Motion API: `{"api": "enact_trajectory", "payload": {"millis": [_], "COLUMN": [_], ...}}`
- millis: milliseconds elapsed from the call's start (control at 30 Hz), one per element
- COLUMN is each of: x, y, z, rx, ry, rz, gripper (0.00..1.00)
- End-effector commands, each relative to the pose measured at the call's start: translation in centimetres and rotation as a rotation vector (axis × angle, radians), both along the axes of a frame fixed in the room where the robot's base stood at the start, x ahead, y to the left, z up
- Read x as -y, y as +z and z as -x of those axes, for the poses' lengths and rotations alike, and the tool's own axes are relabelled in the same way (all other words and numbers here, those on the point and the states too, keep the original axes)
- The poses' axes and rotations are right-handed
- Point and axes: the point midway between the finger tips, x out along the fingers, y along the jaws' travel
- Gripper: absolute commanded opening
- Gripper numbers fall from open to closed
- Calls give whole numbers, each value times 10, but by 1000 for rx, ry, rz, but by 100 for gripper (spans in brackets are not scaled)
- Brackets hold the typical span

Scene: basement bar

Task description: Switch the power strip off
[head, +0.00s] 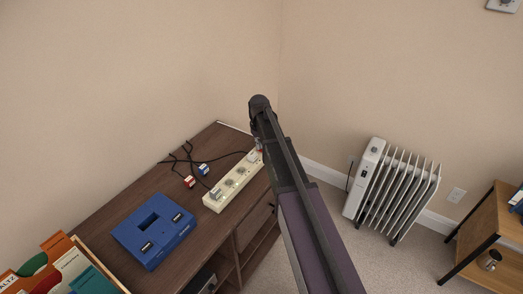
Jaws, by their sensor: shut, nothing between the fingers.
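A cream power strip (231,183) lies on the dark brown wooden cabinet (150,190), running from near the middle of its top toward the far right corner. Its upper face has several round sockets, and a pale grey plug or block sits at its near end. A small reddish spot shows at its far end, close beside my arm; I cannot tell whether this is the switch or whether it is lit. My arm crosses the picture from the bottom and passes just right of the strip's far end. My gripper cannot be made out; the arm hides that area.
A red plug (189,182) and a blue plug (204,170) with dark cords lie beside the strip. A blue box-like device (154,231) sits nearer. Record sleeves (70,262) fill the lower left. A white radiator (391,190) stands on the carpet at right, near a wooden shelf (492,235).

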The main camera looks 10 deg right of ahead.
Motion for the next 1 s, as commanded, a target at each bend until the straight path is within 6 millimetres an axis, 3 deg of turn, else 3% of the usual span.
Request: {"api": "enact_trajectory", "payload": {"millis": [267,1000], "x": [0,0], "y": [3,44], "z": [1,0], "rx": [-1,0], "ry": [0,0], "rz": [0,0], "gripper": [0,0]}}
